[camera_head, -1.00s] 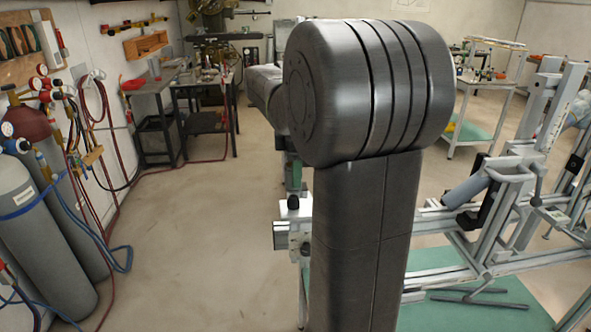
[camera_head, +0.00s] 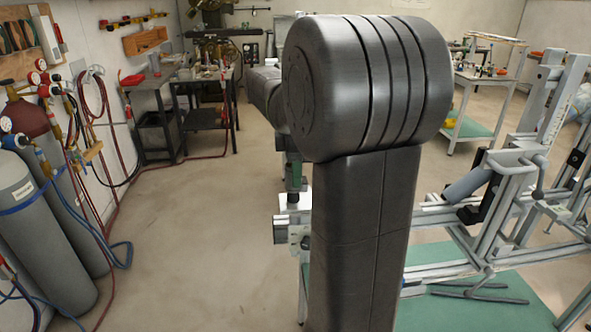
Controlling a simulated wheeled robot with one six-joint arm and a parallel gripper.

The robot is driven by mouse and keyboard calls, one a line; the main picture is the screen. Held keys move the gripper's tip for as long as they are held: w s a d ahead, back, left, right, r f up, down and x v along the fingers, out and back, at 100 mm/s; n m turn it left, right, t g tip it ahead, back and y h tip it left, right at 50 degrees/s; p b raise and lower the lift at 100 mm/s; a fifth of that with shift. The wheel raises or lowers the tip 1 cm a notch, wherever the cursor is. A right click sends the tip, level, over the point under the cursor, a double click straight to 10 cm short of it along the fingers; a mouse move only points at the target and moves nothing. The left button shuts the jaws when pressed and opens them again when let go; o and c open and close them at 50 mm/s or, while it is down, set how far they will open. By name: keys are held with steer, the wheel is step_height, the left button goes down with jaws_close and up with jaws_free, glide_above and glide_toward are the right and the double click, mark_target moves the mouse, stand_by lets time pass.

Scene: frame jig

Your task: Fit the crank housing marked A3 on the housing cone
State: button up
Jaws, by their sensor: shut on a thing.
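My gripper (camera_head: 293,184) shows small and partly hidden beyond the left side of my dark arm, pointing down. It is shut on a pale piece, which I take for the crank housing (camera_head: 291,205); no A3 mark can be read. The pale piece is at the top of the block at the left end of the frame jig (camera_head: 280,232). The housing cone cannot be seen apart from it. I cannot tell whether the piece sits on the cone or is just above it.
My arm blocks the middle of the view. The jig's metal rails and clamps (camera_head: 470,205) fill the right side, above a green base (camera_head: 470,312). Gas cylinders (camera_head: 45,235) and hoses stand at left. A dark workbench (camera_head: 160,90) is behind. The floor at centre left is clear.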

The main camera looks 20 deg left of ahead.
steer(key=shift+f+b, duration=0.85)
steer(key=shift+f, duration=0.85)
steer(key=o, duration=1.1)
steer(key=shift+r, duration=0.1)
step_height(320, 180, up, 14)
steer(key=shift+f, duration=0.2)
step_height(320, 180, down, 14)
steer(key=shift+r, duration=0.55)
